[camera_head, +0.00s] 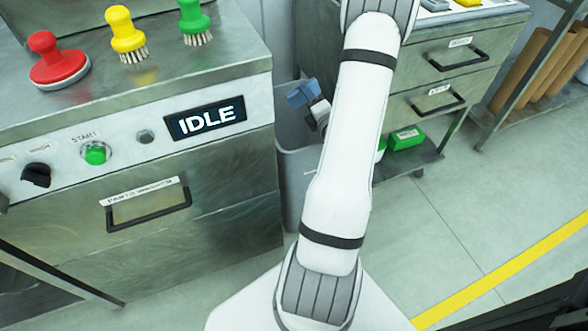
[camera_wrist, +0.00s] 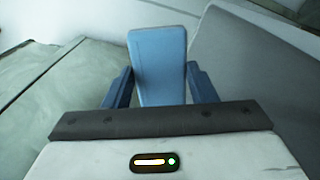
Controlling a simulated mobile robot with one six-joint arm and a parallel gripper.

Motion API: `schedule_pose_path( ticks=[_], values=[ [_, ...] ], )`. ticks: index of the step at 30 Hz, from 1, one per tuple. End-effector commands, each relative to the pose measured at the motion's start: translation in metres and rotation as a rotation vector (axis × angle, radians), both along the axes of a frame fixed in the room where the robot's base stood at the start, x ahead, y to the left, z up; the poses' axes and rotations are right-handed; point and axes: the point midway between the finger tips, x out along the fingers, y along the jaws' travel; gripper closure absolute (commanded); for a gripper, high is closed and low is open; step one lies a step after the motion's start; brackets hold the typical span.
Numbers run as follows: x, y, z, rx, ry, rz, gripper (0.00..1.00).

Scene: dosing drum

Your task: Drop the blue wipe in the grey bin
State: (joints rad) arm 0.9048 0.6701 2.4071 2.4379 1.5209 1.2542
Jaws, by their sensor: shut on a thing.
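The blue wipe (camera_head: 302,93) is in my gripper (camera_head: 312,103) above the grey bin (camera_head: 296,185) in the head view. In the wrist view the wipe (camera_wrist: 157,60) is a flat blue piece standing out between the two dark fingers of my gripper (camera_wrist: 160,85), which is shut on it. The bin stands on the floor between the steel machine and the drawer cabinet. My arm hides its right part and much of its opening. I cannot tell how high the wipe is above the rim.
The floor at right is open.

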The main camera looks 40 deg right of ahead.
Motion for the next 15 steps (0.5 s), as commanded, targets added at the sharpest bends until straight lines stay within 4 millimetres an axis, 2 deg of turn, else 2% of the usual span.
schedule_pose_path(
  ticks=[1,9,10,15],
  values=[
    [0.0002,0.0000,-0.0050,0.000,-0.001,0.000,0.72],
    [0.0004,0.0004,-0.0044,0.000,-0.001,0.001,0.72],
    [0.0004,0.0004,-0.0044,0.000,-0.001,0.001,0.47],
    [0.0005,0.0006,-0.0043,0.000,-0.001,0.001,0.33]
  ],
)
